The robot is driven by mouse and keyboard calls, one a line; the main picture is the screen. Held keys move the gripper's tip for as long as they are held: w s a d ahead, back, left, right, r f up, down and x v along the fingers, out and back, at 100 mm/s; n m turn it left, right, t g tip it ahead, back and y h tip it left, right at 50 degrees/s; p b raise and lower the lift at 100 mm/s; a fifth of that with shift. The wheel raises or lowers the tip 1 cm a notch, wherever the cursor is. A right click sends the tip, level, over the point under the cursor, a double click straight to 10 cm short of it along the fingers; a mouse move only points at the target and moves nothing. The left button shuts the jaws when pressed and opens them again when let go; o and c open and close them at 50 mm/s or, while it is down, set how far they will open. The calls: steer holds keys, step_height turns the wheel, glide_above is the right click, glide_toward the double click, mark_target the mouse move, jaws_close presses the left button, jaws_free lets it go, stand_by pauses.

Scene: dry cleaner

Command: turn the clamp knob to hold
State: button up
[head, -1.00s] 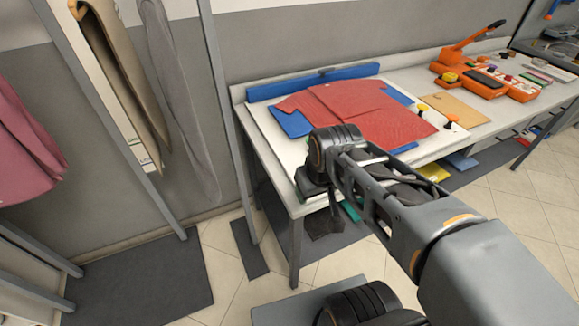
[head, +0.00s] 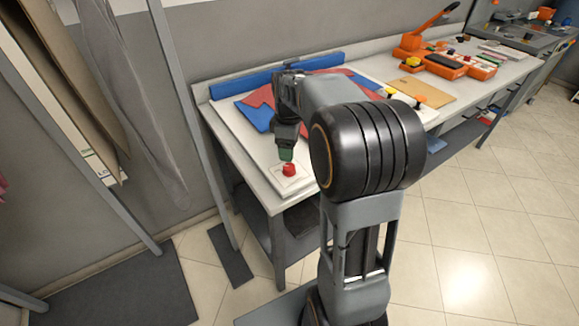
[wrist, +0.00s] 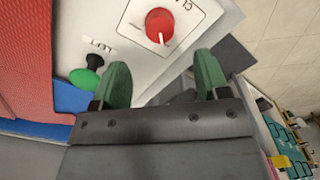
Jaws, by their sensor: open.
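The red clamp knob (wrist: 159,25) sits on a white label plate on the white board, with a pale pointer line on its face. Part of its lettering is cut off by the top of the wrist view. In the head view the red knob (head: 289,171) is near the board's front left corner. My gripper (wrist: 163,78) is open, its two green fingers apart with nothing between them. In the head view my gripper (head: 286,154) points down just behind and above the knob. I cannot tell whether it touches the knob.
A green ball-topped control (wrist: 88,68) stands beside my left finger in the wrist view. A red garment (head: 262,97) lies on a blue form. Yellow and orange knobs (head: 420,99) stand at the board's right. An orange press (head: 425,40) is farther along the table.

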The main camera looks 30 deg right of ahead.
mark_target(289, 166)
step_height(289, 166, down, 8)
stand_by(0.4)
steer(key=c, duration=0.9)
